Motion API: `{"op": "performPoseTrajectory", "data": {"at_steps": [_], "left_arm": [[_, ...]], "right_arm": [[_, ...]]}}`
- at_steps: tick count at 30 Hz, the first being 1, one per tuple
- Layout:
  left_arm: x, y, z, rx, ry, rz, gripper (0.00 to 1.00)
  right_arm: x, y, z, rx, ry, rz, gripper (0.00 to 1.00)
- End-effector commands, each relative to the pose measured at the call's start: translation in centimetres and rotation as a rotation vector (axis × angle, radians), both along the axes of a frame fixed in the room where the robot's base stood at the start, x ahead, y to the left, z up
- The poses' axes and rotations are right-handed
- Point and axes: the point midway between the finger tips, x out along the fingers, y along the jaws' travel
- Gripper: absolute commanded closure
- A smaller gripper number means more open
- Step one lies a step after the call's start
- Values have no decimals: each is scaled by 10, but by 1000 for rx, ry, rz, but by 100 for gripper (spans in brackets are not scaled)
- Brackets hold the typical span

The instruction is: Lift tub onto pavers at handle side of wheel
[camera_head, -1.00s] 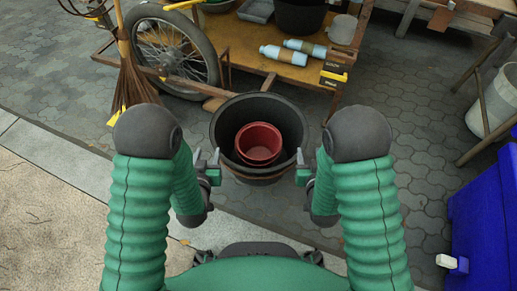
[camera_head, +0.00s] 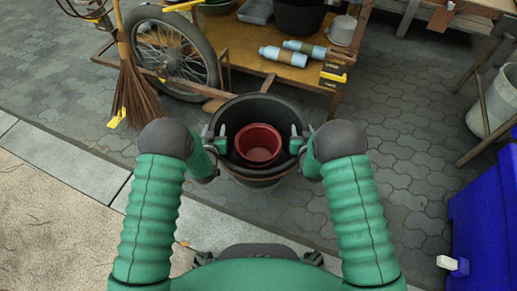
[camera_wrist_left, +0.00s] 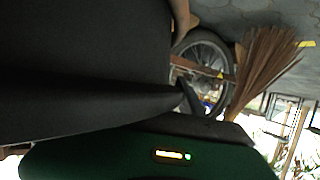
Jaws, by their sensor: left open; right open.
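The black tub (camera_head: 262,107) stands upright at the centre of the head view, with a smaller red bucket (camera_head: 258,139) inside it. My left gripper (camera_head: 214,133) is open at the tub's left rim, its fingers appearing to straddle the rim. My right gripper (camera_head: 301,132) is open at the right rim in the same way. Contact with the rim cannot be told. In the left wrist view a large dark surface (camera_wrist_left: 80,60), likely the tub wall, fills the left. The spoked wheel (camera_head: 180,55) is beyond the tub to the left; it also shows in the wrist view (camera_wrist_left: 204,62).
A wooden cart (camera_head: 270,65) holding blue bottles (camera_head: 285,55) is just behind the tub. A broom (camera_head: 135,85) stands left of the wheel. A blue box (camera_head: 485,215) is at right. Grey pavers (camera_head: 410,150) lie clear right of the tub; pale kerb slabs (camera_head: 80,160) are at left.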

Motion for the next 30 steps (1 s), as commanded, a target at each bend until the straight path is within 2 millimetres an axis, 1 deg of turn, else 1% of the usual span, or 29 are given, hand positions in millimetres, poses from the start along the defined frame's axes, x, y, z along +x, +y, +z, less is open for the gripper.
{"op": "performPoseTrajectory", "data": {"at_steps": [3,9,11,18,20,30], "left_arm": [[3,0,-2,0,1,0,55],[3,0,-2,0,1,0,55],[3,0,-2,0,1,0,61],[3,0,-1,0,1,0,93],[3,0,-1,0,1,0,100],[3,0,-1,0,1,1,100]], "right_arm": [[3,0,-2,0,1,0,55],[3,0,-2,0,1,0,55],[3,0,-2,0,1,0,61],[3,0,-2,0,1,0,93],[3,0,-2,0,1,-1,100],[3,0,-2,0,1,-1,100]]}}
